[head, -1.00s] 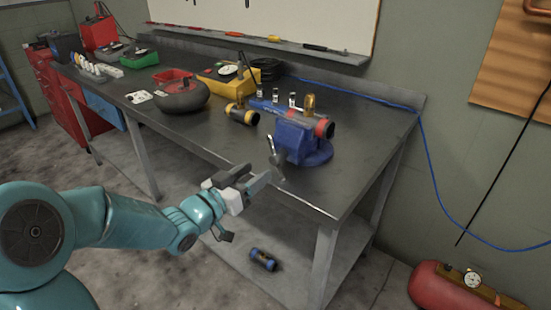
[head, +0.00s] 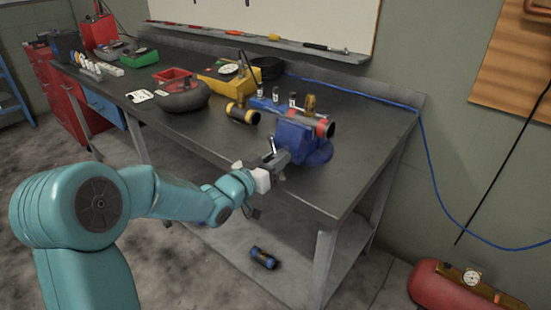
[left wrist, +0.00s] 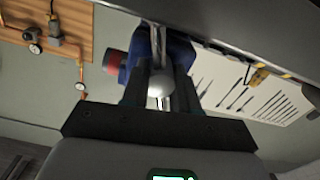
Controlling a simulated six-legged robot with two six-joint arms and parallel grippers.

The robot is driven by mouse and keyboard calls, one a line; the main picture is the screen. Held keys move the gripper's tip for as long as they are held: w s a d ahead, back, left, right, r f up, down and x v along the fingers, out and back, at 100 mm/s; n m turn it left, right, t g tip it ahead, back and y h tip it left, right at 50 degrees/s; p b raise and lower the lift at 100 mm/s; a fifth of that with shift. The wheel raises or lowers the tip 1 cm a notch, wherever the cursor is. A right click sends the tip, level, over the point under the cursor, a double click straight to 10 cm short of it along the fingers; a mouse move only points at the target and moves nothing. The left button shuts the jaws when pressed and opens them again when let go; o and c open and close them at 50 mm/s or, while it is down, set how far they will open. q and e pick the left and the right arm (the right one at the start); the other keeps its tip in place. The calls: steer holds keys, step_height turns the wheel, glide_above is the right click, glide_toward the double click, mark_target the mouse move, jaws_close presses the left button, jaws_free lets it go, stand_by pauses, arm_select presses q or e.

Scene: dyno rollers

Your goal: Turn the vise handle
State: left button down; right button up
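In the left wrist view, the handle's rod and round end knob (left wrist: 160,90) lie between the two dark fingers (left wrist: 160,80). The fingers stand apart on either side of the handle and look open; firm contact is not visible. The blue vise body (left wrist: 178,52) is just beyond them. My right gripper is not in view.
The grey workbench (head: 225,140) carries a yellow-and-black cylinder (head: 242,114), small bottles and a dark round tool (head: 180,97) left of the vise. A blue cylinder (head: 263,258) lies on the lower shelf. A red tank (head: 450,290) is at the lower right.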

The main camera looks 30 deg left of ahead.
arm_select(q)
steer(key=shift+f+m+b, duration=0.1)
steer(key=shift+m+b, duration=0.2)
steer(key=shift+b, duration=0.3)
steer(key=m+b, duration=0.4)
steer(key=b, duration=0.2)
steer(key=m+b, duration=0.5)
steer(key=shift+d+f+b, duration=0.1)
steer(key=shift+f+b, duration=0.1)
steer(key=shift+b, duration=0.2)
steer(key=m+b, duration=0.4)
steer(key=m, duration=0.1)
steer(key=shift+m, duration=0.3)
steer(key=shift+m+b, duration=0.45)
steer(key=shift+m, duration=0.35)
steer(key=shift+r+m+b, duration=0.1)
steer(key=shift+m+b, duration=0.6)
steer(key=shift+m, duration=0.8)
steer(key=c, duration=0.9)
jaws_free()
steer(key=shift+o, duration=0.2)
steer(key=shift+s, duration=0.1)
